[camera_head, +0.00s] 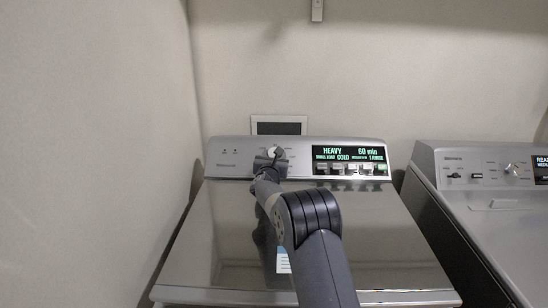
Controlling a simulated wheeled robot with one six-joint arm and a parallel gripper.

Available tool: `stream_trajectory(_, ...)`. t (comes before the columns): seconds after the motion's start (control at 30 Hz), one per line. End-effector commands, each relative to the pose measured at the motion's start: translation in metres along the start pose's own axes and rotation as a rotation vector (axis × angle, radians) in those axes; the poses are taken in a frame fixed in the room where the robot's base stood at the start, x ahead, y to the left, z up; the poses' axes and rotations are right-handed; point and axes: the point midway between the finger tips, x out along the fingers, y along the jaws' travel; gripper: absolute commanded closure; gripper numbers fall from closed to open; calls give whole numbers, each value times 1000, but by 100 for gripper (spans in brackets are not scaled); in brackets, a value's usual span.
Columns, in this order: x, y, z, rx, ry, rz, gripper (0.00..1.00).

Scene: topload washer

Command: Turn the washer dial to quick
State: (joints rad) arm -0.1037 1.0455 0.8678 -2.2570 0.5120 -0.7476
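The washer (340,225) is a grey top-loader with its glossy lid closed. Its control panel (225,155) runs along the back edge. The round, light dial (275,152) sits on the panel left of the display. The display (349,154) reads HEAVY, 60 min and COLD. My gripper (270,158) is at the dial, in front of its lower part. The fingers are small and partly hidden by my arm, so I cannot tell whether they are open, shut or touching the dial.
A second machine (485,200) with its own knob and display stands close on the right, with a narrow gap between. A wall (95,150) is close on the left. Several buttons or switches (352,168) line the panel below the display.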

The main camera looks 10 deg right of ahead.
Motion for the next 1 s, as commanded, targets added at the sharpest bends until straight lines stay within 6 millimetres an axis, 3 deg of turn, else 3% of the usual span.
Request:
stream_trajectory(0.13, 0, 0, 1, 0, -1, 1, 74)
stream_trajectory(0.17, 0, 0, 1, 0, -1, 1, 50)
stream_trajectory(0.4, 0, 0, 0, 0, -1, 1, 30)
stream_trajectory(0.77, -5, 0, 0, -1, 0, 1, 30)
stream_trajectory(1.0, -33, 0, -1, -1, -1, 2, 30)
